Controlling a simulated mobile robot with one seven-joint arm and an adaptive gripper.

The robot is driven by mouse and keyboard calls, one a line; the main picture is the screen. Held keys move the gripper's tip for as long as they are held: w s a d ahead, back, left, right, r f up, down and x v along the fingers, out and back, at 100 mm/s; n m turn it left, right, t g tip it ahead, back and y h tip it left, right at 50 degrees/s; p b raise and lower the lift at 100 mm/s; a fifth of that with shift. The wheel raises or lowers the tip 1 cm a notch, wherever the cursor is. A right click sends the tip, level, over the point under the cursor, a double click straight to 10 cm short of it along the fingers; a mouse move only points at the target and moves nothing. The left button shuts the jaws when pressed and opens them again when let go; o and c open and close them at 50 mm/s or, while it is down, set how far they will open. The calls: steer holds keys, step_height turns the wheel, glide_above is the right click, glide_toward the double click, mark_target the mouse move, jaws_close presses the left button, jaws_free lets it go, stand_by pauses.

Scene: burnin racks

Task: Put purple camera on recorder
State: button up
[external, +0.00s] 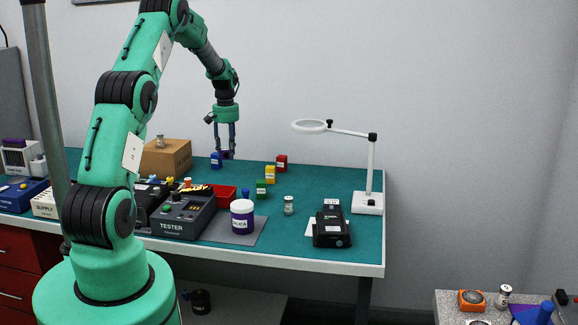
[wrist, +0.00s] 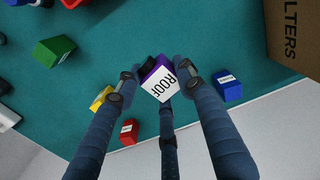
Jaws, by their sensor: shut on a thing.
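The purple camera (wrist: 147,66) is a small block with a white face labelled "ROOF". My gripper (wrist: 160,82) is shut on it, with fingers on both sides, in the wrist view. In the external view my gripper (external: 228,151) points down above the back of the green table, and the purple block shows small and dark between the fingertips. A black box with a small white label (external: 331,229), which looks like the recorder, lies at the table's front right, well to the right of my gripper. Its label is too small to read.
Blue (external: 216,160), yellow (external: 270,174), red (external: 281,163) and green (external: 262,189) blocks stand near my gripper. A cardboard box (external: 178,158) is left. A magnifier lamp (external: 369,200) stands right of the black box. A tester (external: 178,224) and purple-labelled jar (external: 242,222) stand in front.

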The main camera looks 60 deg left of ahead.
steer(key=shift+d, duration=0.1)
steer(key=w+d+r+m+p, duration=0.1)
steer(key=w+d+m+p, duration=0.2)
steer(key=d, duration=2.7)
steer(key=s+d+p, duration=0.1)
steer(key=s+d, duration=0.4)
steer(key=d, duration=0.7)
steer(key=s+d+p, duration=0.2)
steer(key=s+d, duration=0.3)
steer(key=d, duration=0.8)
steer(key=shift+f+p, duration=0.3)
steer(key=shift+f, duration=0.15)
glide_above(334, 221)
steer(key=shift+w+a+f+b, duration=0.15)
steer(key=shift+f+b, duration=0.25)
steer(key=shift+f, duration=0.35)
steer(key=shift+f, duration=1.75)
